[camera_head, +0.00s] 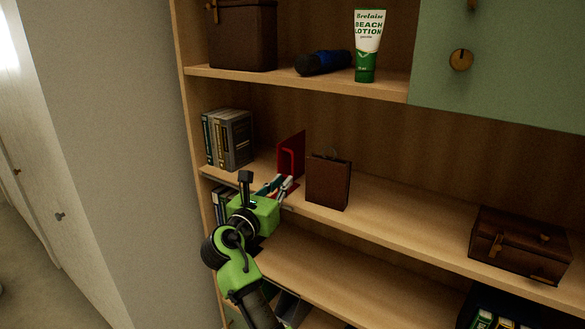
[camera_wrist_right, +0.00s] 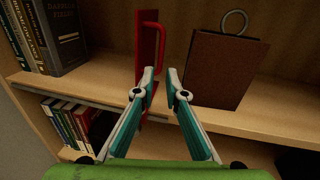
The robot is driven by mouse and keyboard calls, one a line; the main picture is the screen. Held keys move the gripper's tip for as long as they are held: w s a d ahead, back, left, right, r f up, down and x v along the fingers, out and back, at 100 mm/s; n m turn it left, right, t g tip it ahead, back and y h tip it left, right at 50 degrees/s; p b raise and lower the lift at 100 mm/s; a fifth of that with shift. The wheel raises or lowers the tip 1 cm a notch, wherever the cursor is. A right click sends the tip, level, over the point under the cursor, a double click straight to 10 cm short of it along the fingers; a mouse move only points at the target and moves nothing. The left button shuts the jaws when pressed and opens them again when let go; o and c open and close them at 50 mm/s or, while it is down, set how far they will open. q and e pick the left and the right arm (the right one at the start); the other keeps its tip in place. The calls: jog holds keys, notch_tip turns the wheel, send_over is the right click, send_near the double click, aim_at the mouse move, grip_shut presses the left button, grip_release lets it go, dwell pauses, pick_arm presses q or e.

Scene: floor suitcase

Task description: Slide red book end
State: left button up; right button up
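The red book end (camera_head: 291,155) stands upright on the middle shelf, between the row of books and a small brown case. In the right wrist view, the red book end (camera_wrist_right: 146,52) shows as a narrow plate with a red handle on its right side. My right gripper (camera_head: 285,185) is in front of it at the shelf's front edge. Its fingers (camera_wrist_right: 160,78) are apart with nothing clearly held between them. The left finger overlaps the lower part of the book end, and I cannot tell whether they touch. My left gripper is not in view.
Dark books (camera_head: 228,138) stand left of the book end, with a gap between. A brown case with a ring (camera_head: 328,182) stands close on its right. A brown suitcase (camera_head: 520,245) lies farther right. Lotion (camera_head: 367,45) stands on the shelf above. More books (camera_wrist_right: 75,122) stand below.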

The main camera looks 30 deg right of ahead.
aim_at(292, 172)
jog(key=p+x, duration=0.1)
jog(key=x, duration=0.5)
jog(key=shift+w+d, duration=0.45)
jog(key=shift+d, duration=0.2)
grip_shut()
